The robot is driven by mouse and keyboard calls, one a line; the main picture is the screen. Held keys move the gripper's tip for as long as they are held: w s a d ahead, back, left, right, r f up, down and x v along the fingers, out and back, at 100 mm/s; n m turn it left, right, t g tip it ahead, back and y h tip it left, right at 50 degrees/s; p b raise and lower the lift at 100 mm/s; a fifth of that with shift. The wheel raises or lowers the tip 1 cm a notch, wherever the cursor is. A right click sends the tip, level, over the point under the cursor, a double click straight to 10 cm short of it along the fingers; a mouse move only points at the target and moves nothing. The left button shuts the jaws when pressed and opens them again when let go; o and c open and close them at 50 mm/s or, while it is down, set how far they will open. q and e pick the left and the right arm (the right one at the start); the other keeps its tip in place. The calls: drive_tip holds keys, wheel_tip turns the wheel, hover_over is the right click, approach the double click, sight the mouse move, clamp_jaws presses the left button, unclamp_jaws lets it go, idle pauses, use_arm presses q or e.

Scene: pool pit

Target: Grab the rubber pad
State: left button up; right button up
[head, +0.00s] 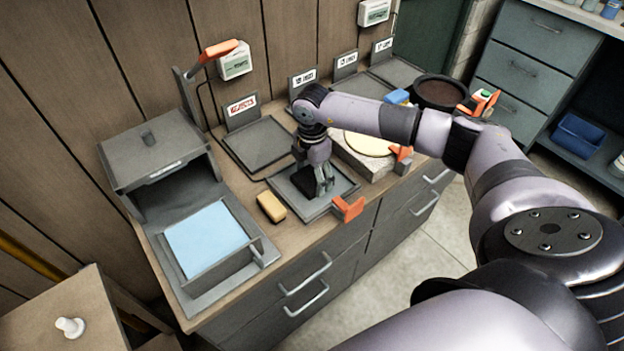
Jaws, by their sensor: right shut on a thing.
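My right arm reaches in from the right, and its gripper (323,189) points down over a dark grey square tray (343,186) on the wooden counter. The gripper is shut on a small black pad (305,185), which looks like the rubber pad. The pad is at or just above the tray; I cannot tell whether it touches. The fingers and wrist hide part of it. My left gripper is out of view.
A yellow sponge (271,206) lies left of the tray, near an orange handle (348,208). Further left stands an open grey box (157,155) with a blue sheet (205,240) in front. A round pale disc (369,144) and a dark bowl (441,92) stand to the right.

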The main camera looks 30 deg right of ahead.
drive_tip(key=c, duration=0.5)
drive_tip(key=shift+c, duration=0.4)
drive_tip(key=shift+r, duration=0.15)
